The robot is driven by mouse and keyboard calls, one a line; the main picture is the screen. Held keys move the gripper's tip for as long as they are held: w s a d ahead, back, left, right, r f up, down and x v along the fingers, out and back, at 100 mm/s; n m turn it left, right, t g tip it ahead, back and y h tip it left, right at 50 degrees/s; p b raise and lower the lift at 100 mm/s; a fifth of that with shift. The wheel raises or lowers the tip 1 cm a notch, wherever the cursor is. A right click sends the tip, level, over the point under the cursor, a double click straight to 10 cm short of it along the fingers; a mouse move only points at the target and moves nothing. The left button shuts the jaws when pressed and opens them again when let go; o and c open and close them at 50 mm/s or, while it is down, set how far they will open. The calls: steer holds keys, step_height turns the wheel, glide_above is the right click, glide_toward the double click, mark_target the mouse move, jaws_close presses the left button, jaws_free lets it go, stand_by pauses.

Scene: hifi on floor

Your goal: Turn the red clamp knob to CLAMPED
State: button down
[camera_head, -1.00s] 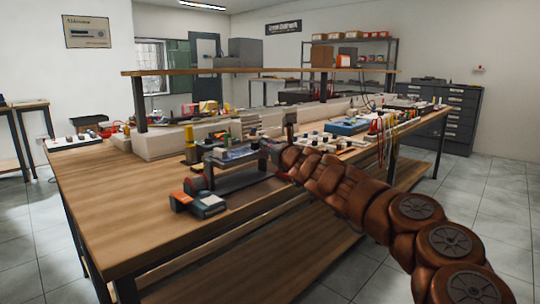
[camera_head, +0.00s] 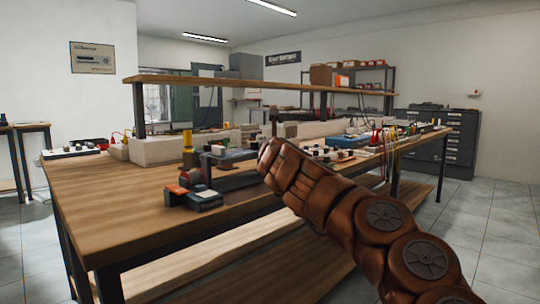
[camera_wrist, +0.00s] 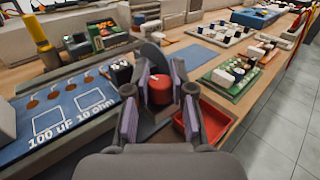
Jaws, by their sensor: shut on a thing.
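The red clamp knob (camera_wrist: 160,87) is near the middle of the wrist view, with a pale mark on its top. My gripper (camera_wrist: 163,95) has one finger on each side of the knob and is shut on it. A dark curved plate (camera_wrist: 154,56) stands just behind the knob. No CLAMPED label can be read in these frames. In the head view my brown arm reaches to the bench, and the knob and fingertips cannot be made out there.
A blue board (camera_wrist: 65,112) printed "100 uF" and "10 ohm" lies left of my gripper. A red tray (camera_wrist: 215,122) is close on the right. A yellow-topped post (camera_head: 187,139) and an orange-grey tool (camera_head: 194,197) stand on the wooden bench (camera_head: 115,205). Its front left is clear.

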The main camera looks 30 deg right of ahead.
steer(key=shift+m+g+h+b, duration=0.9)
steer(key=shift+m+g+h, duration=0.2)
steer(key=shift+m+h, duration=0.45)
steer(key=shift+g+h, duration=0.3)
steer(key=shift+h, duration=0.25)
steer(key=c, duration=1)
jaws_free()
steer(key=shift+o, duration=0.2)
steer(key=shift+a, duration=0.1)
steer(key=v, duration=0.7)
steer(key=shift+s+a, duration=0.2)
steer(key=shift+s, duration=0.15)
